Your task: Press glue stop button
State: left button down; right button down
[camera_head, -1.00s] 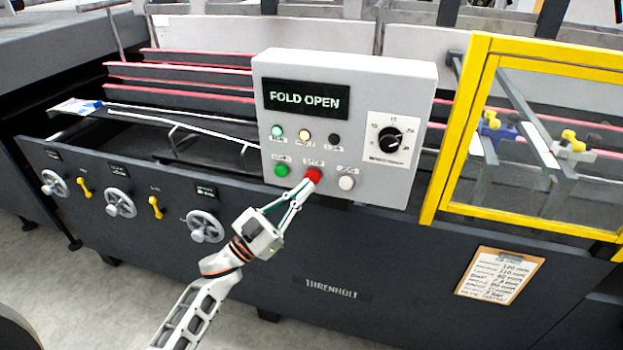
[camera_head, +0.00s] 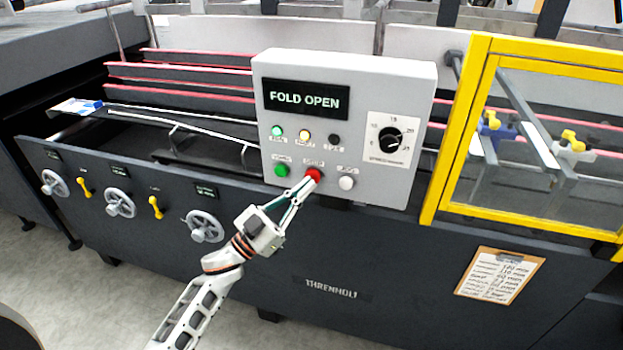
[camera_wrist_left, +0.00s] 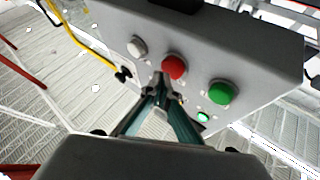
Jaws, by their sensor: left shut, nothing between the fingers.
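The grey control box (camera_head: 350,110) stands at the front of the machine, with a display (camera_head: 306,100) that reads "FOLD OPEN". In its lower row are a green button (camera_head: 282,170), a red button (camera_head: 315,174) and a white button (camera_head: 347,183). My left gripper (camera_head: 308,184) is shut and empty, its tips right at the lower left edge of the red button. In the left wrist view, the tips (camera_wrist_left: 160,82) are just beside the red button (camera_wrist_left: 174,66); I cannot tell whether they touch it. My right gripper is not in view.
A dial (camera_head: 390,140) sits on the box's right side, and small lamps are above the buttons. A yellow-framed guard (camera_head: 452,140) stands to the right. Several handwheels (camera_head: 205,226) line the front panel at left. A clipboard (camera_head: 499,275) hangs at lower right.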

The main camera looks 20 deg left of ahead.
pick_arm(q)
jog(key=shift+w, duration=0.55)
dwell(0.5)
jog(key=shift+s, duration=0.15)
jog(key=shift+s+p, duration=0.45)
jog(key=shift+s, duration=0.35)
jog(key=s+p, duration=0.2)
jog(key=s, duration=0.3)
jog(key=shift+a, duration=0.1)
dwell(0.3)
dwell(0.7)
